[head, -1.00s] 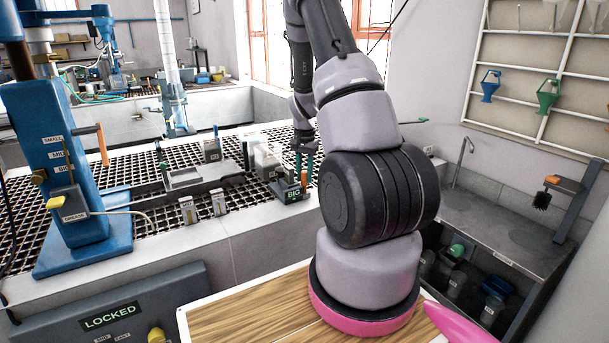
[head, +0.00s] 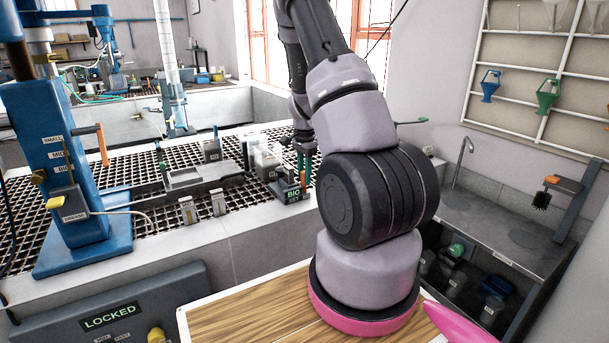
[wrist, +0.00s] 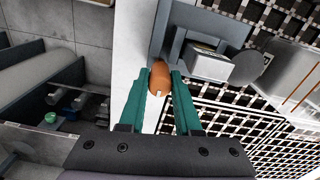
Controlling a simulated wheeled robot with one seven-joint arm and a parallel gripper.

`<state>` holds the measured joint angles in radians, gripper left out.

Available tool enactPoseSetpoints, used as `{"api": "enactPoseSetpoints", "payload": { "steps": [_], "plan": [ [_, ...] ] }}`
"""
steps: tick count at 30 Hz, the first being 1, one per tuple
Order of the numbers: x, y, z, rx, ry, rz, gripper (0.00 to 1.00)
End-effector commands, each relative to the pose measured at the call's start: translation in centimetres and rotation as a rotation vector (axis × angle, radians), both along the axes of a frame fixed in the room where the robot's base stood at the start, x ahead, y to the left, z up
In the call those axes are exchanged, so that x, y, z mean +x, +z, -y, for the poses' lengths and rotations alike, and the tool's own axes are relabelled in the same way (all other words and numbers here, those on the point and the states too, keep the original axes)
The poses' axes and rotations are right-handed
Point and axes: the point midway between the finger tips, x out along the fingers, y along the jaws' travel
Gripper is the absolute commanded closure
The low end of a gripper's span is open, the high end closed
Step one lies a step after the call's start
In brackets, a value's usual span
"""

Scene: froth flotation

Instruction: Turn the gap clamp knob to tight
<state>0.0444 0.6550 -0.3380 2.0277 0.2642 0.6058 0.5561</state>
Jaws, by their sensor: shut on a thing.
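The gap clamp knob, seen as an orange-brown knob (wrist: 160,78), sits between the tips of my green fingers in the wrist view. My gripper (wrist: 160,88) is shut on it, one finger along each side. In the head view my gripper (head: 304,163) reaches down at the right end of the grating, just above a small dark block (head: 291,189) with a green-lettered label that seems to read BIG SET.
Pale containers (head: 266,160) stand close left of my gripper. A grey tray (head: 186,177) and small labelled blocks (head: 218,203) lie further left, before a blue column (head: 66,165). A panel reading LOCKED (head: 110,316) is at the lower left. A sink counter (head: 510,225) is at right.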

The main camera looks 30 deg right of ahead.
Motion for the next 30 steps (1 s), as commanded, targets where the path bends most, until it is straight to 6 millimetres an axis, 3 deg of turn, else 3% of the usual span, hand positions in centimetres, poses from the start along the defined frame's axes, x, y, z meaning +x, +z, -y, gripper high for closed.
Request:
{"api": "enactPoseSetpoints", "payload": {
  "steps": [7,8,9,10,22,30],
  "plan": [
    [0.0,0.0,-0.1,0.001,-0.001,0.0,1.0],
    [0.0,0.0,-0.1,0.001,-0.001,0.0,0.6],
    [0.0,0.0,-0.1,0.001,-0.001,0.0,0.45],
    [0.0,0.0,0.0,0.001,0.0,0.0,0.38],
    [0.1,0.7,0.0,-0.001,0.002,0.002,0.38],
    [0.1,5.6,0.0,-0.001,0.001,0.005,0.38]
  ]
}}
